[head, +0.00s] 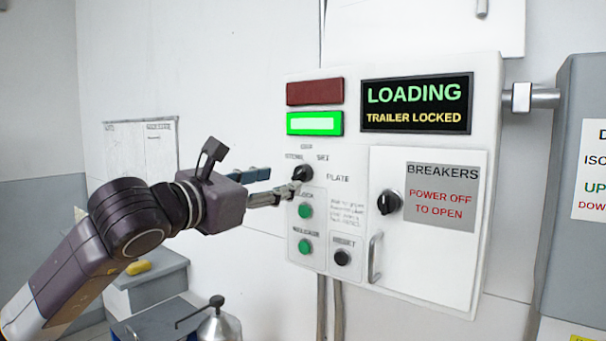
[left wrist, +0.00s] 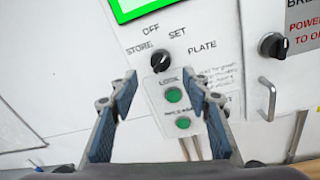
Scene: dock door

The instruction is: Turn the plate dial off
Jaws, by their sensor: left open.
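The plate dial (head: 302,173) is a small black knob on the white control panel, with the labels STORE, OFF, SET and PLATE around it. In the left wrist view the dial (left wrist: 161,60) shows just beyond the fingertips, between them in width. A pale mark shows on its face, but I cannot tell surely which label it points to. My left gripper (head: 282,181) is open and empty, its fingers reaching toward the dial from the left. In the left wrist view the gripper (left wrist: 163,82) has clear space between its blue-padded fingers. My right gripper is not in view.
Below the dial are green buttons (head: 305,211) and a black reset knob (head: 342,257). To the right are a breaker door (head: 440,262) with another black knob (head: 389,201) and a handle (head: 375,258). The display (head: 417,104) reads LOADING, TRAILER LOCKED. A green lamp (head: 315,123) is lit.

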